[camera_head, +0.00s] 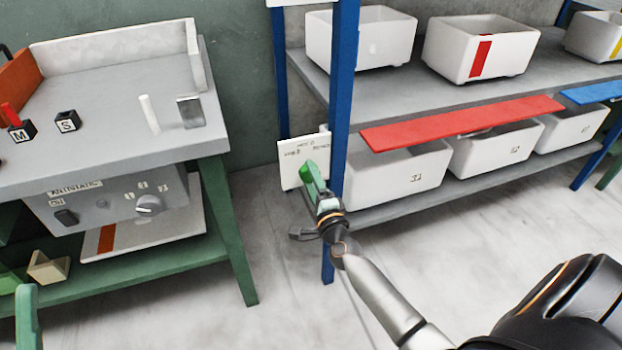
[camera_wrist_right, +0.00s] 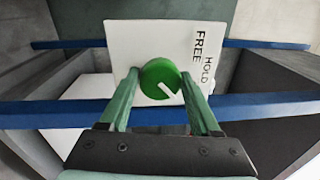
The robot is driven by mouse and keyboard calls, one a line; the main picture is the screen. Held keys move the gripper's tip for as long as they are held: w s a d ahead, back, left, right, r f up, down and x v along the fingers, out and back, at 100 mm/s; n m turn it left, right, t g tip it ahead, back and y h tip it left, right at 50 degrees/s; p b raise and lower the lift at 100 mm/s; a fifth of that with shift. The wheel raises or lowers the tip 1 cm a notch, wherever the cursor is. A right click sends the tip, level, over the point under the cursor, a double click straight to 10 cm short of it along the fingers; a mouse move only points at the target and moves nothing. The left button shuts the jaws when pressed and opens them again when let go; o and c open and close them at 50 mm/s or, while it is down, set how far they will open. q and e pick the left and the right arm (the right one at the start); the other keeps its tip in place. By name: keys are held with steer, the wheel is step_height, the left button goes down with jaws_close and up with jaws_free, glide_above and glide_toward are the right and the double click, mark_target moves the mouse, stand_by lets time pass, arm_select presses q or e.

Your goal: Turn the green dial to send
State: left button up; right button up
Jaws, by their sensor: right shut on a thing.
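The green dial (camera_wrist_right: 158,72) sits on a white panel (camera_wrist_right: 120,40), with its white pointer line angled to the lower right in the right wrist view. FREE and HOLD are readable on the panel there; I see no send label in that view. The panel also shows in the head view (camera_head: 289,177), on the blue shelf post, with lettering too small to read surely. My right gripper (camera_head: 310,174) has its green fingers on both sides of the dial and is shut on it (camera_wrist_right: 160,77). The fingers hide the dial in the head view.
A blue shelf post (camera_head: 343,100) stands right beside the panel. A rack with white bins (camera_head: 400,178) and a red strip (camera_head: 460,124) extends right. A green-legged bench (camera_head: 110,140) with a dial box (camera_head: 105,208) stands left. Floor (camera_head: 275,270) between is clear.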

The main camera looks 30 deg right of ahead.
stand_by(0.5)
steer(key=o, duration=1.4)
arm_select(q)
steer(key=shift+w+a+r+n+y+p, duration=0.2)
steer(key=shift+w+n+y+p, duration=0.15)
steer(key=shift+y+p, duration=0.35)
arm_select(e)
steer(key=v, duration=1.2)
steer(key=shift+s+a, duration=0.15)
steer(key=shift+s, duration=0.1)
